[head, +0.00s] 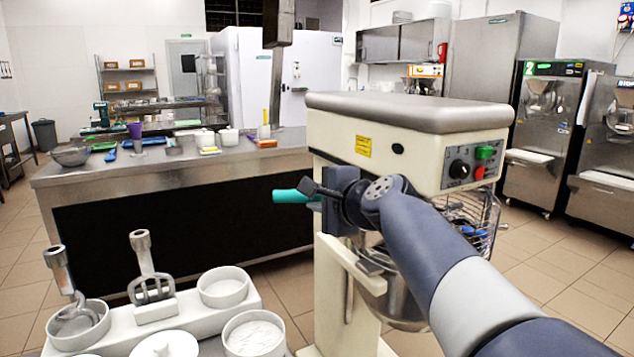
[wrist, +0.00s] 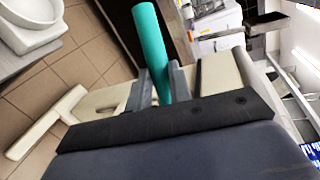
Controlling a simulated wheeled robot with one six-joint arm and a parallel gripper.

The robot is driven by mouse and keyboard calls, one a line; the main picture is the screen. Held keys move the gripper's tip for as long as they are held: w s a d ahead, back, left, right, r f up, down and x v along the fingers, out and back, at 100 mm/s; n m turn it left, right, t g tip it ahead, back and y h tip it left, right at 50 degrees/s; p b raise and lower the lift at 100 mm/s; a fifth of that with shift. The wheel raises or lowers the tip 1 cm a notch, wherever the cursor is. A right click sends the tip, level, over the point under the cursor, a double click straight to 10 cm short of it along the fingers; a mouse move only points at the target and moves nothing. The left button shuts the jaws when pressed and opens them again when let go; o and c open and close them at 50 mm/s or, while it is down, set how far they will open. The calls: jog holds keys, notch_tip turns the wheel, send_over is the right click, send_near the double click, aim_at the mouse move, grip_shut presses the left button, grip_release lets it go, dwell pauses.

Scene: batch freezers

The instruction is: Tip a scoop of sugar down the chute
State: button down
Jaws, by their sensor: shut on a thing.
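My gripper (head: 322,196) is shut on a teal handle (head: 293,196), beside the left side of the cream mixer (head: 400,130). In the wrist view the teal handle (wrist: 150,40) stands between the two fingers (wrist: 162,84) of my gripper. I take it for the scoop's handle; the scoop's bowl and any sugar in it are hidden. The mixer's wire guard (head: 484,212) and steel bowl (head: 407,300) show partly behind my arm. I cannot make out the chute clearly. A white tub (head: 253,335) of white contents stands at the lower left.
A white stand (head: 200,318) carries mixing tools, including a flat beater (head: 152,285), and another tub (head: 223,287). Behind is a long steel counter (head: 80,176) with bowls and utensils. Batch freezers (head: 541,140) stand at the right. Tiled floor is free between them and the mixer.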

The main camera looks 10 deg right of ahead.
jog(key=shift+w+r+m+g+p, duration=0.1)
jog(key=shift+r+m+g+p, duration=0.45)
jog(key=shift+p, duration=2.2)
jog(key=shift+w+r+m+g+p, duration=0.15)
jog(key=shift+g+p, duration=0.7)
jog(key=shift+p, duration=1.85)
jog(key=g+p, duration=0.1)
jog(key=p, duration=0.3)
jog(key=g+p, duration=0.1)
jog(key=p, duration=0.3)
jog(key=shift+w+r+h, duration=0.2)
jog(key=shift+r+h, duration=0.1)
jog(key=g+p, duration=0.1)
jog(key=p, duration=0.4)
jog(key=m+g+p, duration=0.1)
jog(key=g+p, duration=0.1)
jog(key=p, duration=0.4)
jog(key=shift+w+d+r+m, duration=0.1)
jog(key=shift+w+r+m, duration=0.2)
jog(key=shift+w+r, duration=0.1)
jog(key=g+p, duration=0.1)
jog(key=p, duration=0.4)
jog(key=shift+w+g, duration=0.2)
jog(key=shift+g, duration=0.1)
